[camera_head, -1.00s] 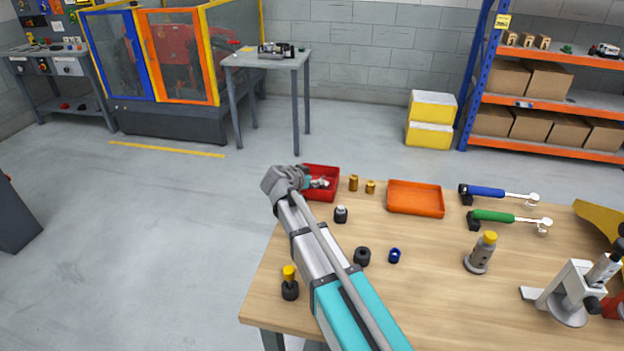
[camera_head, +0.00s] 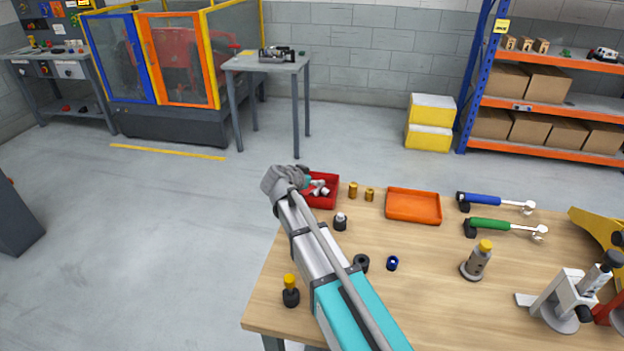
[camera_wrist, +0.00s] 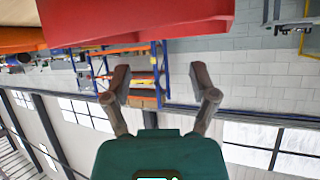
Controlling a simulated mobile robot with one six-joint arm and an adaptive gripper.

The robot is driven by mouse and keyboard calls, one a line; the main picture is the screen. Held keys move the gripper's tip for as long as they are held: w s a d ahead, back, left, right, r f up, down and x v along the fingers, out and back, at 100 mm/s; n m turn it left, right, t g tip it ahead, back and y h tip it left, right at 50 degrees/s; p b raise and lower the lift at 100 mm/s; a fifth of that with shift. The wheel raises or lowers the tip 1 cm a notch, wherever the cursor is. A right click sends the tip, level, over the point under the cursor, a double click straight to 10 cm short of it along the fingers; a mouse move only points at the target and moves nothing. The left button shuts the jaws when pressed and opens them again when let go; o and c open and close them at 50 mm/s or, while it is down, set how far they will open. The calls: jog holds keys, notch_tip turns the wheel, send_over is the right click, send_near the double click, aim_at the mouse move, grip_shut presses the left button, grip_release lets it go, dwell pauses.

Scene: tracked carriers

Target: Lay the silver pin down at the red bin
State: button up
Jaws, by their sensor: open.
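The red bin (camera_head: 323,203) stands at the far left corner of the wooden table. My gripper (camera_head: 320,187) is at this bin, its teal body by the bin's left side and its fingers over the bin. In the wrist view my gripper (camera_wrist: 160,76) is open, with nothing between its two grey fingers. That view is upside down, and the red bin (camera_wrist: 140,22) fills its top edge, close below the fingers. Small silver-grey shapes show at the bin in the head view. I cannot tell whether one is the silver pin or whether all are my fingers.
Two brass pieces (camera_head: 353,190) and an orange tray (camera_head: 413,207) stand right of the bin. A dark piece with a light top (camera_head: 340,222), a black ring (camera_head: 361,263) and a blue ring (camera_head: 392,263) lie nearer. A yellow-topped black piece (camera_head: 290,292) stands left of my arm.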

jog(key=shift+r+p, duration=2.65)
jog(key=shift+r, duration=0.3)
jog(key=shift+s, duration=0.1)
